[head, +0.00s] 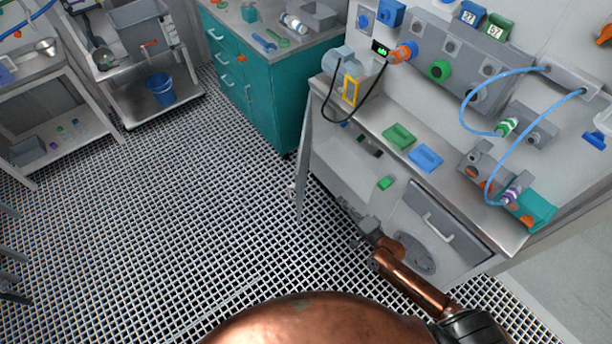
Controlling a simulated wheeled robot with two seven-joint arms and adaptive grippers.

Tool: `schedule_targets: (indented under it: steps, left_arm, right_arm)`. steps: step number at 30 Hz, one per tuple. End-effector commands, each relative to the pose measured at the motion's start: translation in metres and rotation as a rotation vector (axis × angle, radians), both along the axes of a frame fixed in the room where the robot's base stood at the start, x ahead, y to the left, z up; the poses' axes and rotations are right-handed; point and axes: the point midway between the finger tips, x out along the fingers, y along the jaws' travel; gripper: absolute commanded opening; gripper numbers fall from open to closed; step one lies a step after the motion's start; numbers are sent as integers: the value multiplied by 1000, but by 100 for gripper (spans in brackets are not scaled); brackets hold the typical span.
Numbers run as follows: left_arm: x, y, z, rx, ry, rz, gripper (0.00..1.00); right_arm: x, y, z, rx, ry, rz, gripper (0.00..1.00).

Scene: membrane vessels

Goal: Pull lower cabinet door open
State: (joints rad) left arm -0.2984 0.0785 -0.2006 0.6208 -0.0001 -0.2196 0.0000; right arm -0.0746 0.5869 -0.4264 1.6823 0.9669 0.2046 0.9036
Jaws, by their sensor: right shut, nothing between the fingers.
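The lower cabinet (343,172) stands under the grey-topped workbench at the right of the head view. Its left door (306,150) stands swung out, seen nearly edge-on, with the inside of the cabinet open to view. The right door (450,215) looks closed and has a pale bar handle (438,227). My right gripper (360,236) is shut and empty, in front of the lower cabinet. It is right of the open door, apart from its edge, and left of the closed door's handle. My left gripper is not in view.
A green block (385,183) sits in the cabinet opening. Green (399,136) and blue (426,157) trays lie on the bench top, with blue hoses at right. A teal drawer cabinet (270,95) stands behind. The grid floor (170,210) at left is mostly clear.

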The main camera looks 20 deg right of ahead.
Motion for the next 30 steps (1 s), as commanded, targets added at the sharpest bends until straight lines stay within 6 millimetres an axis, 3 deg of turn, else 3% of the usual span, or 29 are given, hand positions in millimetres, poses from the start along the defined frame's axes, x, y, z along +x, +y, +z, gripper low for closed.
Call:
schedule_targets:
  steps: [1,3,6,11,23,30]
  left_arm:
    - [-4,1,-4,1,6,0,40]
    - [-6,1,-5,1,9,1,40]
    - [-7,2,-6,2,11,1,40]
    - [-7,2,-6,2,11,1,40]
    - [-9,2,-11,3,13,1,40]
    - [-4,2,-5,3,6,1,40]
  right_arm:
    - [5,10,20,72,-20,15,0]
    - [10,20,42,149,-40,25,0]
    - [15,27,57,206,-50,33,0]
    - [32,35,61,218,-54,33,0]
    - [107,63,59,213,-53,33,0]
    - [120,91,61,213,-53,33,0]
